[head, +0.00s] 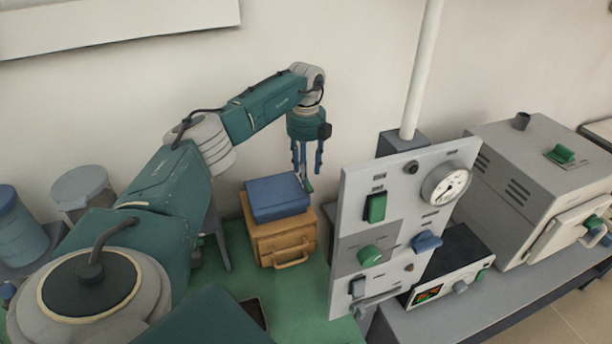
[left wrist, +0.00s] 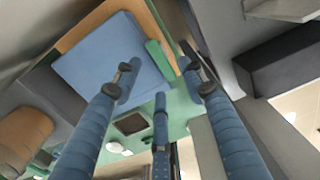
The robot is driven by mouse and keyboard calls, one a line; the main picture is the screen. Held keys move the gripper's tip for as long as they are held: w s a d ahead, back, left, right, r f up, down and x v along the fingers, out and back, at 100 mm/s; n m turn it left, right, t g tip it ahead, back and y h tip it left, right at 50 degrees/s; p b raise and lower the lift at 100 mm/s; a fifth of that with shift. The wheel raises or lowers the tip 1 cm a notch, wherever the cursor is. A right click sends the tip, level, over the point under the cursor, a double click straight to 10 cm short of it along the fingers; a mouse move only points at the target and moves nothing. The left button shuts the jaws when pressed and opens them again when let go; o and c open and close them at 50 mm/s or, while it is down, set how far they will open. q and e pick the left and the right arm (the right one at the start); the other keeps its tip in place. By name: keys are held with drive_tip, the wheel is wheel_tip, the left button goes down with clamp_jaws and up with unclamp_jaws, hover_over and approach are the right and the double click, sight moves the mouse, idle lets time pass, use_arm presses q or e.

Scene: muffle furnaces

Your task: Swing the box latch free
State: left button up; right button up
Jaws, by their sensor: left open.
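A blue box (head: 277,197) lies on top of an orange case (head: 284,235) with a front handle. In the left wrist view the blue box (left wrist: 105,62) shows a green bar (left wrist: 160,60) along its right edge, which looks like the latch. In the head view a small greenish piece (head: 308,186) shows at the box's right side, partly hidden by the fingers. My left gripper (head: 307,172) is open and empty, pointing down just above the box's right edge. In the left wrist view its fingers (left wrist: 158,84) are spread around the bar's near end; contact is unclear.
A grey control panel (head: 349,240) with a gauge stands close to the right of the box. Beyond it are a black-topped instrument (head: 455,262) and a furnace (head: 545,165). Lidded containers (head: 82,187) stand at the left. The green surface (head: 300,300) in front is mostly clear.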

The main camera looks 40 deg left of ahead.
use_arm(q)
wheel_tip(320, 180, up, 8)
drive_tip(key=shift+r, duration=0.15)
idle(0.8)
